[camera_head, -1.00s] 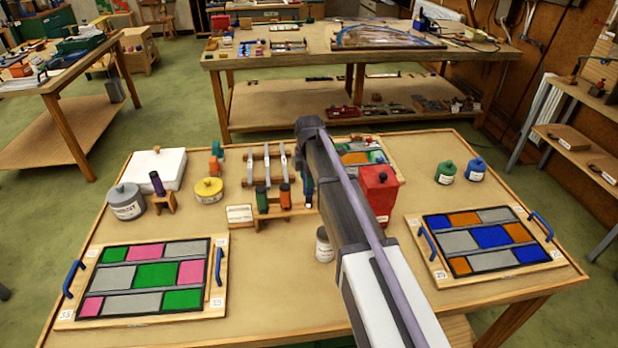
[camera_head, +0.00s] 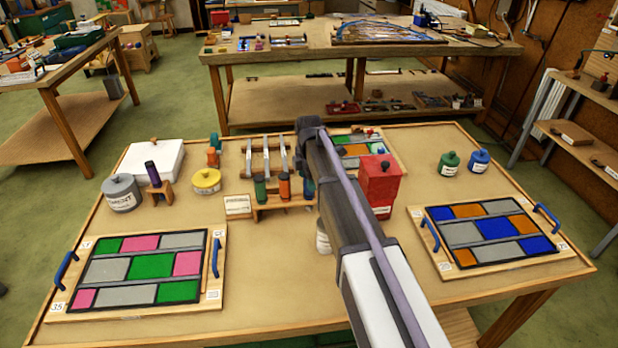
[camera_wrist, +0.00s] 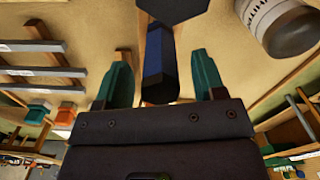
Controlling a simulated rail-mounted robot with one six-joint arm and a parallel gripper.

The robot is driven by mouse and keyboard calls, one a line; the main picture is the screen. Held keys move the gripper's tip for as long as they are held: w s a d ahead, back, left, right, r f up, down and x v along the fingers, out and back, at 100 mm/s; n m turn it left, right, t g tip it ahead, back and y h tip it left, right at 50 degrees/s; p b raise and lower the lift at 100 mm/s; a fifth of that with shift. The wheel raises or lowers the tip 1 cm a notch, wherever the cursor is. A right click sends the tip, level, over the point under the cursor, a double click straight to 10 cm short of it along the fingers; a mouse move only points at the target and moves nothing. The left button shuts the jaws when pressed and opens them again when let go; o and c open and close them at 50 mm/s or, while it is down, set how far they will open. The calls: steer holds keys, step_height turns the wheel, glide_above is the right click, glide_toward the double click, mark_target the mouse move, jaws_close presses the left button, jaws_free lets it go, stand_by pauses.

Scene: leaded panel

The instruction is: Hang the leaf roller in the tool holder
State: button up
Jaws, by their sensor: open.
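The tool holder (camera_head: 270,207) is a small wooden rack at the middle of the bench, with a green handle (camera_head: 260,190) and an orange handle (camera_head: 284,186) upright in it. A blue-handled tool (camera_head: 308,189), which looks like the leaf roller, stands at its right end, partly hidden by my arm. In the wrist view this blue handle (camera_wrist: 157,65) lies between the two green fingers of my gripper (camera_wrist: 162,80), with visible gaps on both sides. My gripper is open around it. Whether the tool rests fully in the holder is hidden.
A white-grey jar (camera_wrist: 283,22) stands close by my gripper; a red box (camera_head: 380,185) is just right of my arm. Metal strips (camera_head: 265,157) lie behind the holder. A purple handle (camera_head: 153,174) stands at left.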

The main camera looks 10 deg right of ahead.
steer(key=shift+r, duration=0.1)
step_height(320, 180, up, 11)
steer(key=p, duration=1.1)
steer(key=shift+f, duration=0.2)
steer(key=shift+m, duration=0.9)
steer(key=s+f+m+b, duration=0.3)
steer(key=s+m, duration=0.6)
steer(key=s, duration=0.5)
steer(key=s+f+m+b, duration=0.3)
steer(key=s+m, duration=0.6)
steer(key=s, duration=0.5)
steer(key=shift+s+f+b, duration=0.15)
steer(key=shift+f+b, duration=0.25)
steer(key=shift+b, duration=0.1)
